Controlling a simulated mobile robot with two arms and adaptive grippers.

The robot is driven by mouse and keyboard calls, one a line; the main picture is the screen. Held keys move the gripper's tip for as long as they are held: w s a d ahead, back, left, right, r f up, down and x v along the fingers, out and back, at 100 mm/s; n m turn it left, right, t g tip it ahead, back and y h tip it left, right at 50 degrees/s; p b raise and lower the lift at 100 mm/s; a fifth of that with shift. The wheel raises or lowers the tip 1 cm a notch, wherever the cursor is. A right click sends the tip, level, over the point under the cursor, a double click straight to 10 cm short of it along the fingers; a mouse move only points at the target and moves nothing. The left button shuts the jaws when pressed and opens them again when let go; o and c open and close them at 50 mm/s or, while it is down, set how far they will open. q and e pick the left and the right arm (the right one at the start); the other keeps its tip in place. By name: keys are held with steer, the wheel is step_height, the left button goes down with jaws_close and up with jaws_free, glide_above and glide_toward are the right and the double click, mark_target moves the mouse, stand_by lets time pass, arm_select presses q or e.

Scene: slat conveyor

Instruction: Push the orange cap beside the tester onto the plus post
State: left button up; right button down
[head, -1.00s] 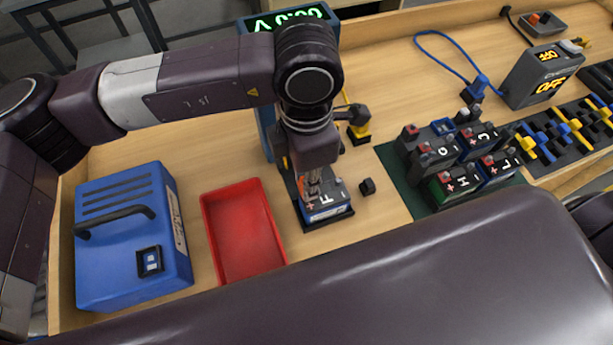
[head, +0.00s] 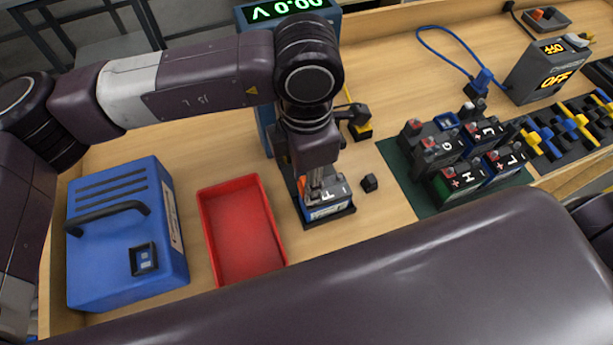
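The blue tester (head: 266,130) stands behind my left arm, its green display at the top. Battery F (head: 327,210) sits in a black tray in front of it. My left gripper (head: 317,188) points down at the battery's top, its fingers close to or touching it. A small orange patch (head: 302,184), perhaps the orange cap, shows just left of the fingers. The fingers hide the plus post and the cap's seating. I cannot tell whether they are open or shut. My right gripper is out of view.
A red tray (head: 243,230) and a blue case (head: 128,235) stand to the left. Several batteries stand on a green mat (head: 398,165) to the right. A grey unit reading OFF (head: 545,75) is at back right. My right arm covers the front.

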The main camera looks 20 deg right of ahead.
arm_select(q)
steer(key=shift+o, duration=0.7)
step_height(320, 180, up, 12)
